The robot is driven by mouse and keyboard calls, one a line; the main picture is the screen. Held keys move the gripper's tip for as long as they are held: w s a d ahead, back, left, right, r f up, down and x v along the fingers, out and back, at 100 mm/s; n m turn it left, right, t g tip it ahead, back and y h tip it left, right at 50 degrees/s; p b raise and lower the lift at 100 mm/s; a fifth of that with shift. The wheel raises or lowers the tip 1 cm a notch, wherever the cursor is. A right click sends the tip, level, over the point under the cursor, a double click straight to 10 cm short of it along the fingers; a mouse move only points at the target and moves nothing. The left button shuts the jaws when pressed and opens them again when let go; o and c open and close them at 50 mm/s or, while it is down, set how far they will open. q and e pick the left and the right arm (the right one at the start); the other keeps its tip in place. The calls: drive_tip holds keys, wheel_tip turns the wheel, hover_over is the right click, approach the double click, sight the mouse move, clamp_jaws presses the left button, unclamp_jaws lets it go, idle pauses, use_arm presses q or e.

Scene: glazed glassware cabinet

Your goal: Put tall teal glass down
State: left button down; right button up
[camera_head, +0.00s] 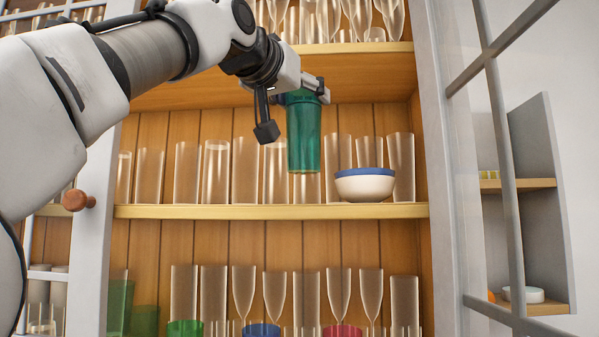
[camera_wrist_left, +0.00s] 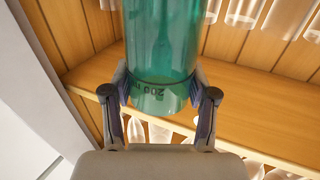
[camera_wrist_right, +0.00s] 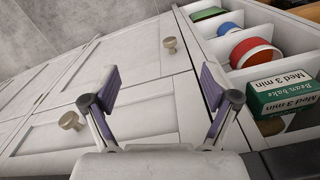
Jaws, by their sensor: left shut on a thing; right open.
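The tall teal glass (camera_head: 303,140) is in the head view, held in the air in front of the middle cabinet shelf. My left gripper (camera_head: 297,90) is shut on it near its top end. In the left wrist view the teal glass (camera_wrist_left: 162,50) stands between the two fingers, with "200 m" lettering near the held end. The middle shelf (camera_head: 240,211) is below the glass. My right gripper (camera_wrist_right: 155,92) shows in the right wrist view, open and empty.
Clear glasses (camera_head: 216,172) line the middle shelf, and a white bowl with a blue rim (camera_head: 364,186) stands right of the teal glass. An open glazed door (camera_head: 500,130) is at the right. An open drawer with a green box (camera_wrist_right: 284,95) is near my right gripper.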

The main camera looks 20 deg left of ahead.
use_arm(q)
drive_tip(key=a+r+p, duration=0.1)
drive_tip(key=a+p, duration=0.1)
drive_tip(key=a, duration=0.4)
use_arm(e)
wheel_tip(320, 180, up, 4)
drive_tip(key=s, duration=0.2)
use_arm(q)
drive_tip(key=w+a+f, duration=0.4)
drive_tip(key=w+f, duration=0.1)
drive_tip(key=shift+a+f, duration=0.15)
drive_tip(key=shift+a, duration=0.25)
drive_tip(key=shift+c, duration=1.6)
unclamp_jaws()
drive_tip(key=shift+w+f, duration=0.3)
drive_tip(key=shift+w, duration=0.3)
drive_tip(key=s+a+b, duration=0.1)
drive_tip(key=s+b, duration=1)
drive_tip(key=s, duration=0.1)
drive_tip(key=shift+s+a+r, duration=0.2)
drive_tip(key=shift+s+a, duration=0.05)
drive_tip(key=shift+a, duration=0.05)
use_arm(e)
wheel_tip(320, 180, down, 12)
drive_tip(key=w, duration=0.1)
drive_tip(key=shift+w, duration=0.15)
drive_tip(key=shift+a, duration=0.1)
